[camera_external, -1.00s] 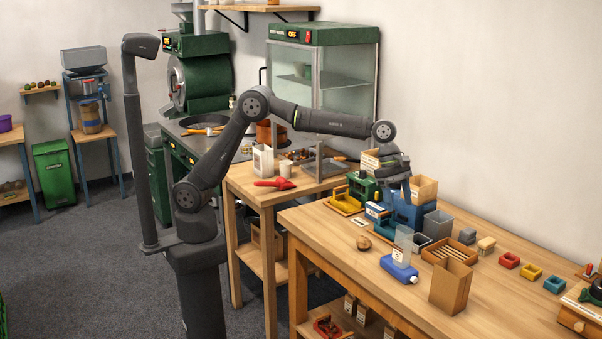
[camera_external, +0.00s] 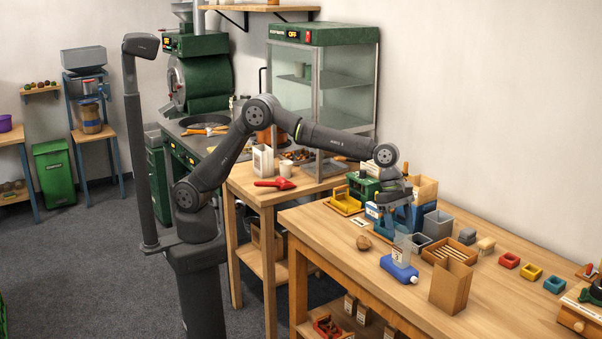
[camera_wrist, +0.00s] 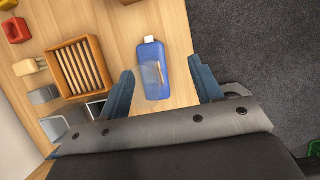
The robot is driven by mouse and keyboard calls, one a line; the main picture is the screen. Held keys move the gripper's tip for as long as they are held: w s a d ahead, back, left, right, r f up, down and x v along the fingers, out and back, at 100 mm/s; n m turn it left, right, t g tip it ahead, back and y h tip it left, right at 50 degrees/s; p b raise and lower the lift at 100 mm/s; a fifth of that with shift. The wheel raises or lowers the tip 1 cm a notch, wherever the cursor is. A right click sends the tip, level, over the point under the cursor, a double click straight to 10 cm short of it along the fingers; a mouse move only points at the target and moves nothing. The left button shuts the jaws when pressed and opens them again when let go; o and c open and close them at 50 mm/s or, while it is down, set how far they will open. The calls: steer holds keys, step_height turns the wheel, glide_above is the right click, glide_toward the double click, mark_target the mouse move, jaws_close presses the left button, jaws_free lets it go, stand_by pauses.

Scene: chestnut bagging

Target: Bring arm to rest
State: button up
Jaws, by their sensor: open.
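My gripper (camera_external: 393,222) hangs over the wooden workbench with its fingers pointing down, open and empty. In the wrist view, the two blue fingers of my gripper (camera_wrist: 165,88) stand wide apart. A blue bottle-like item (camera_wrist: 152,57) shows between and beyond them, with a clear piece over it. In the external view, the blue item (camera_external: 399,269) lies on the bench in front of the gripper.
A wooden slatted tray (camera_external: 449,251), a brown paper bag (camera_external: 450,287) and a grey bin (camera_external: 437,224) stand close to the gripper. Red (camera_external: 509,260), yellow (camera_external: 531,271) and blue (camera_external: 554,285) small trays lie to the right. The bench's front left is clear.

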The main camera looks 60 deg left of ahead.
steer(key=s+r, duration=0.5)
steer(key=s, duration=0.3)
steer(key=s+a+f, duration=0.1)
steer(key=a+f, duration=0.1)
steer(key=a, duration=1.2)
steer(key=a+f, duration=0.2)
steer(key=a, duration=1.2)
steer(key=w+a+f, duration=0.2)
steer(key=w+f, duration=0.1)
steer(key=w, duration=0.2)
steer(key=shift+w+f+m, duration=0.3)
steer(key=shift+w+f, duration=0.05)
steer(key=shift+f, duration=0.05)
